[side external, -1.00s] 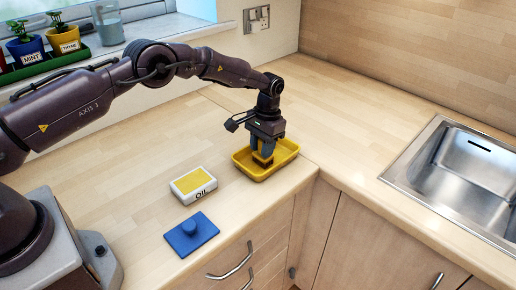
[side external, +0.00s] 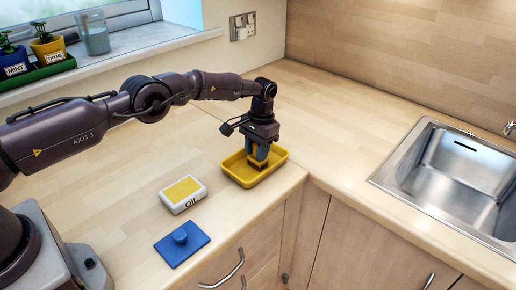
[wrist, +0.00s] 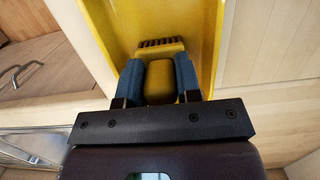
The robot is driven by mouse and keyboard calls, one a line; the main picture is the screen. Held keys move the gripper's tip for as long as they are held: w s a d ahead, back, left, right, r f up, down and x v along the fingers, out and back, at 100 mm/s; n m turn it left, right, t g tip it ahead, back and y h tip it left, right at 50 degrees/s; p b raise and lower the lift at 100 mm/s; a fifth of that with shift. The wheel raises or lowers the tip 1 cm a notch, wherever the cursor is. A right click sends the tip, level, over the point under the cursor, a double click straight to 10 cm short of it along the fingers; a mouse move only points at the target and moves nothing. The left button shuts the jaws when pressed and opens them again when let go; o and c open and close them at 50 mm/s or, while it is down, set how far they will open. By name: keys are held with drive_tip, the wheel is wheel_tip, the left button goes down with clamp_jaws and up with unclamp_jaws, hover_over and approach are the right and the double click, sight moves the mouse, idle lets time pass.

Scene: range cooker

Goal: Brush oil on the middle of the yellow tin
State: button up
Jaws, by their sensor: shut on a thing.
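The yellow tin (side external: 279,158) is a shallow rectangular tray on the counter, near the corner. My gripper (side external: 260,153) points down into it and is shut on a yellow brush (side external: 257,165) with dark bristles. In the wrist view the brush (wrist: 160,80) sits between the two blue-grey fingers of my gripper (wrist: 158,82), over the yellow tin (wrist: 203,30). The bristles are low inside the tin, near its middle; whether they touch the bottom I cannot tell. The white oil container (side external: 183,206), marked OIL, has a yellow top surface and stands left of the tin.
A blue lid-like plate with a knob (side external: 182,246) lies in front of the oil container. A steel sink (side external: 460,175) is at the right. Potted herbs (side external: 45,48) and a glass (side external: 93,34) stand by the window. The counter behind the tin is clear.

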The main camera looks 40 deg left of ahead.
sight(234, 177)
drive_tip(key=shift+s, duration=4.2)
drive_tip(key=shift+w+f, duration=0.1)
drive_tip(key=shift+w, duration=4.45)
drive_tip(key=shift+a, duration=0.1)
drive_tip(key=shift+s, duration=4.55)
drive_tip(key=shift+w, duration=2.25)
drive_tip(key=shift+w+r, duration=0.2)
drive_tip(key=shift+w, duration=2.05)
